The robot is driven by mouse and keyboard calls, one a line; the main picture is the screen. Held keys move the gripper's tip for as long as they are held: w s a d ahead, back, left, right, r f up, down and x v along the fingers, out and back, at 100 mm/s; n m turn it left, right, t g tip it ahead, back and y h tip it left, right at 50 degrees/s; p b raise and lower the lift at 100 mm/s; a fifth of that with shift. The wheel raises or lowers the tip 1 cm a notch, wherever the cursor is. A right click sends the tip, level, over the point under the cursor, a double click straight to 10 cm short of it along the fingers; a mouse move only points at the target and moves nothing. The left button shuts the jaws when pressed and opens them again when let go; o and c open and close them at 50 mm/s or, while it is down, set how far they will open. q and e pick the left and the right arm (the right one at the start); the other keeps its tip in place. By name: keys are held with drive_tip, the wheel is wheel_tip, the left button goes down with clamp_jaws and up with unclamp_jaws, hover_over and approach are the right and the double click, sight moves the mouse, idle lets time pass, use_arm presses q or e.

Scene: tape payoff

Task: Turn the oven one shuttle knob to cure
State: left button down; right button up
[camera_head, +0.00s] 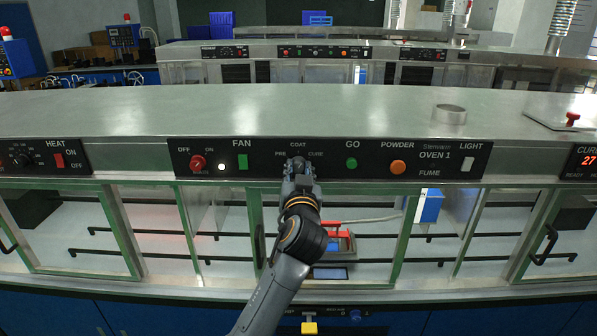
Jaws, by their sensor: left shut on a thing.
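The oven one control panel (330,158) runs across the front of the steel cabinet, marked "OVEN 1". The shuttle knob sits under the COAT label, between the PRE and CURE labels. My left gripper (298,168) reaches up from below and is shut on this knob. The fingers cover most of the knob, so I cannot tell which label it points to. My right gripper is out of view.
Below, glass-fronted compartments hold a red-handled item (338,233). The steel top (250,110) is mostly clear.

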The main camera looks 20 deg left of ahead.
use_arm(q)
drive_tip(key=m, duration=0.3)
drive_tip(key=shift+m, duration=0.3)
drive_tip(key=shift+m+p, duration=0.35)
drive_tip(key=shift+m, duration=0.85)
drive_tip(key=shift+r, duration=0.1)
drive_tip(key=c, duration=1.3)
unclamp_jaws()
drive_tip(key=shift+o, duration=1.4)
drive_tip(key=shift+w, duration=0.1)
drive_tip(key=shift+w+f, duration=0.1)
drive_tip(key=shift+f, duration=0.1)
